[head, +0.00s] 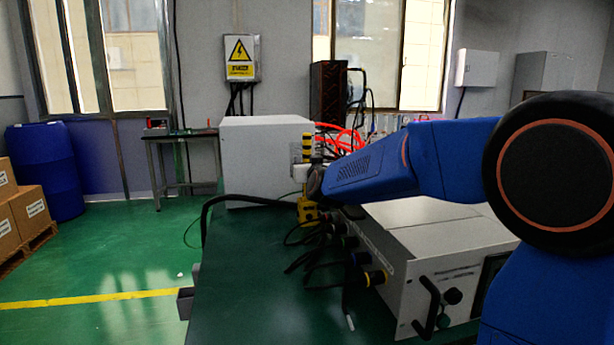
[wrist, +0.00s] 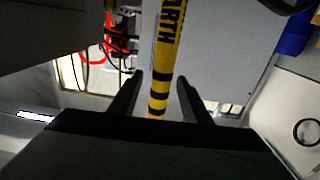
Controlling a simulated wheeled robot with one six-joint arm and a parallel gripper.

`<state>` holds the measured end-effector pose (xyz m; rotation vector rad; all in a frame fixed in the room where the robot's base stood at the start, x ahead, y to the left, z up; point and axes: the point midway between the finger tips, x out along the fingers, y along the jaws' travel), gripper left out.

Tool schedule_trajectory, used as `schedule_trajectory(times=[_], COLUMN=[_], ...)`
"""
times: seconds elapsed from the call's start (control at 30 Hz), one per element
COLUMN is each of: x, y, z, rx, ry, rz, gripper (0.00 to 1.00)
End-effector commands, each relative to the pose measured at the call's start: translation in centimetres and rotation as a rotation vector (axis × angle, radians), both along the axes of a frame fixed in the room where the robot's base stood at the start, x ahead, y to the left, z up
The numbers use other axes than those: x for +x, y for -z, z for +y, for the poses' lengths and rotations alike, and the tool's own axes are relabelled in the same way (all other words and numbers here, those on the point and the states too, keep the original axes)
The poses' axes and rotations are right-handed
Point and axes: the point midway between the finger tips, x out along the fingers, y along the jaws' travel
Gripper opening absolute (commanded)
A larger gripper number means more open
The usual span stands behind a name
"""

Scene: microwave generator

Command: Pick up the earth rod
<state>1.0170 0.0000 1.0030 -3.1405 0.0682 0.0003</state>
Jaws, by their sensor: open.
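The earth rod (head: 307,180) is a yellow and black striped upright rod at the table, in front of a white-grey cabinet. Part of it is hidden behind my gripper in the head view. In the wrist view the rod (wrist: 165,60) carries black "EARTH" lettering and stands between the two dark fingers of my gripper (wrist: 160,95). The fingers are apart, with a gap on each side of the rod. In the head view my gripper (head: 302,174) is at the rod, in front of the cabinet.
The light cabinet (head: 262,160) stands close behind the rod. A white generator box (head: 440,255) with black cables stands on the green table (head: 250,290) to the right. Red cables (head: 340,137) lie behind. The table's front left is clear.

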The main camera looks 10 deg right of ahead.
Motion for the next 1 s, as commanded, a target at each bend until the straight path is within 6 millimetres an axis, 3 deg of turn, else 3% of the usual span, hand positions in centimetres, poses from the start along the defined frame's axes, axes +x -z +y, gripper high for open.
schedule_trajectory(times=[0.23,0.53,0.8,1.0], x=[1.2,4.9,5.4,5.3], y=[0.0,0.1,0.0,0.0], z=[0.0,-0.1,-0.1,-0.1], rx=[-0.001,-0.001,-0.001,-0.001], ry=[0.0,0.0,0.0,0.0], rz=[0.0,0.0,0.0,0.0], gripper=[0.44,0.44,0.44,0.0])
